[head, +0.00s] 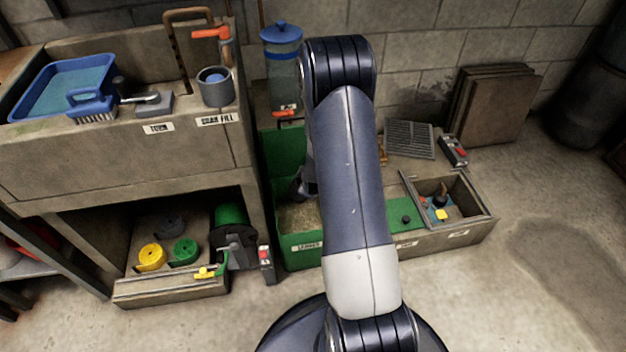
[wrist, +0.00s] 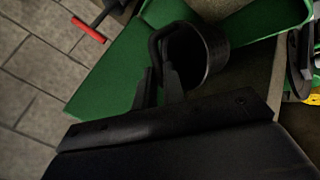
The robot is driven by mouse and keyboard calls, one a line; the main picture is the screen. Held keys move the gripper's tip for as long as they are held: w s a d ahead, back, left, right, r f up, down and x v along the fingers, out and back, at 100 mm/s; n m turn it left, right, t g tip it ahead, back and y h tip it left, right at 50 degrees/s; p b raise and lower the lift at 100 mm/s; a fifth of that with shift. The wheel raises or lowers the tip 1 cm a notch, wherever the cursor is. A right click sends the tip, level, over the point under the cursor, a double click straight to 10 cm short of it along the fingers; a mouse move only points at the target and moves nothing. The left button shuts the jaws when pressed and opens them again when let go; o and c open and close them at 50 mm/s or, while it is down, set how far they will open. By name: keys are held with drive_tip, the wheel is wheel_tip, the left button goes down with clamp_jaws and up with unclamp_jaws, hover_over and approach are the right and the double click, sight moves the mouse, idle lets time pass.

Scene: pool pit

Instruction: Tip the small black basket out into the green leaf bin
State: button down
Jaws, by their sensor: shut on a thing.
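The small black basket (wrist: 205,55) is in the wrist view, tilted, just beyond my fingertips. My gripper (wrist: 160,85) is shut on the basket's handle side. Green walls of the leaf bin (wrist: 112,72) show around and behind the basket. In the head view the green leaf bin (head: 300,257), with a label on its front, stands on the floor right of the sink cabinet, with brownish litter inside. My arm hides its right side. A dark shape shows over the bin at the arm's left edge; I cannot tell basket from gripper there. The basket's contents are not visible.
A stone sink (head: 110,165) with a blue tray (head: 65,88) stands left. A black bucket with a green top (head: 232,235) is close to the bin's left side. A divided box (head: 450,205) holds small items at right. Floor in front is clear.

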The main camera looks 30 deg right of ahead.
sight(297, 186)
drive_tip(key=shift+a+b, duration=0.25)
drive_tip(key=shift+b, duration=0.15)
drive_tip(key=shift+w+a+r+n+g+h+p, duration=0.2)
drive_tip(key=shift+a+r+n+h+p, duration=0.55)
drive_tip(key=shift+p, duration=1.55)
drive_tip(key=shift+w+a+n+g+h+p, duration=0.2)
drive_tip(key=shift+a+h+p, duration=0.3)
drive_tip(key=shift+h+p, duration=1.25)
drive_tip(key=shift+w+a+r+n+g+h+p, duration=0.15)
drive_tip(key=shift+a+r+n+h+p, duration=0.35)
drive_tip(key=shift+p, duration=2.3)
drive_tip(key=shift+f, duration=0.15)
drive_tip(key=shift+a, duration=0.15)
